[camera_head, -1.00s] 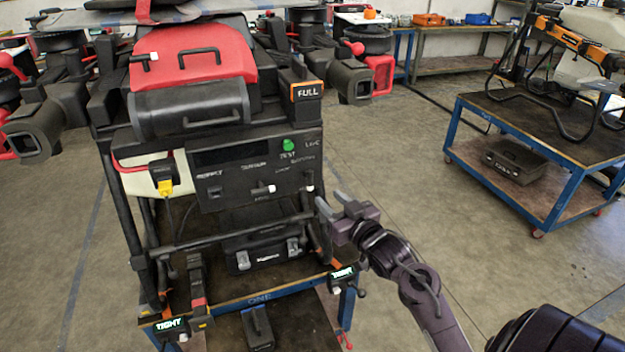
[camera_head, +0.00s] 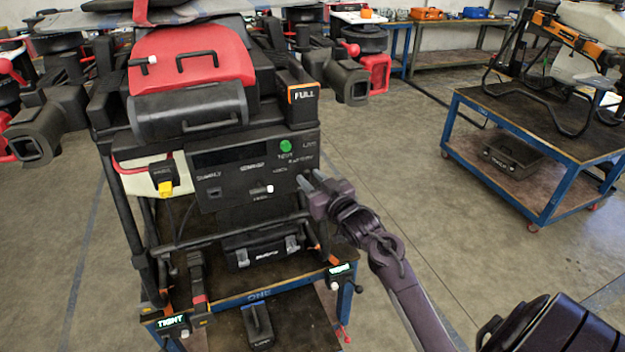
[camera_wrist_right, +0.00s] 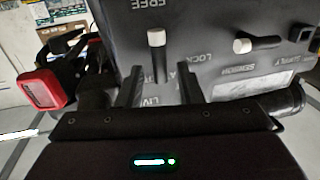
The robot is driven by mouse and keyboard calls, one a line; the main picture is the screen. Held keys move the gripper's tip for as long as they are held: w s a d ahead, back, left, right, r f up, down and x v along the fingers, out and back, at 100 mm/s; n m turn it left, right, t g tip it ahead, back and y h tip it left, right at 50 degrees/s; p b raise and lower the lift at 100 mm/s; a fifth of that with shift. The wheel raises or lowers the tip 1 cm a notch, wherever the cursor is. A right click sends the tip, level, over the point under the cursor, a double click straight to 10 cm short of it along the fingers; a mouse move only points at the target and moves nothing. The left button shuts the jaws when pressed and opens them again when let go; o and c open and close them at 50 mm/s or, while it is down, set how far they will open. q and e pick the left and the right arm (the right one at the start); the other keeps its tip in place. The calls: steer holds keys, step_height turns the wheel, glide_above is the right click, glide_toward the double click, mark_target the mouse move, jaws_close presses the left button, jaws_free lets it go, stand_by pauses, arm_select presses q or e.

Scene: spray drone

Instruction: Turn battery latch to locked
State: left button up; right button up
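The battery latch (camera_wrist_right: 157,58) is a dark lever with a white tip on the black panel (camera_head: 225,175). In the wrist view its white end points toward the word FREE, and LOCK is printed to its right. My right gripper (camera_wrist_right: 159,75) is open, with one finger on each side of the lever in that picture. I cannot tell whether either finger touches it. In the head view my right gripper (camera_head: 310,180) is at the panel's right edge and hides the latch. My left gripper is not in view.
A second white-tipped lever (camera_wrist_right: 243,45) sits beside the latch, near SENSOR. A green TEST button (camera_head: 286,146) is above on the panel. The drone's red cover (camera_head: 190,58) is over it. A blue-framed cart (camera_head: 540,150) stands at the right, with clear floor between.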

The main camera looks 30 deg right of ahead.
jaws_close()
steer(key=shift+m, duration=0.4)
steer(key=m, duration=0.4)
steer(key=m+t+p, duration=0.1)
steer(key=m, duration=0.1)
steer(key=shift+s+d+f+h, duration=0.1)
steer(key=shift+d+f+h, duration=0.1)
steer(key=shift+d+h, duration=0.2)
steer(key=m, duration=0.2)
steer(key=m+h, duration=0.1)
steer(key=m, duration=0.1)
steer(key=m+p, duration=0.1)
steer(key=m, duration=0.1)
steer(key=shift+d+f+t, duration=0.1)
steer(key=shift+f+t, duration=0.2)
steer(key=shift+t, duration=0.1)
steer(key=m, duration=0.2)
steer(key=m+h, duration=0.1)
steer(key=m, duration=0.1)
steer(key=f+m+h+p, duration=0.1)
steer(key=m, duration=0.2)
steer(key=shift+m, duration=0.4)
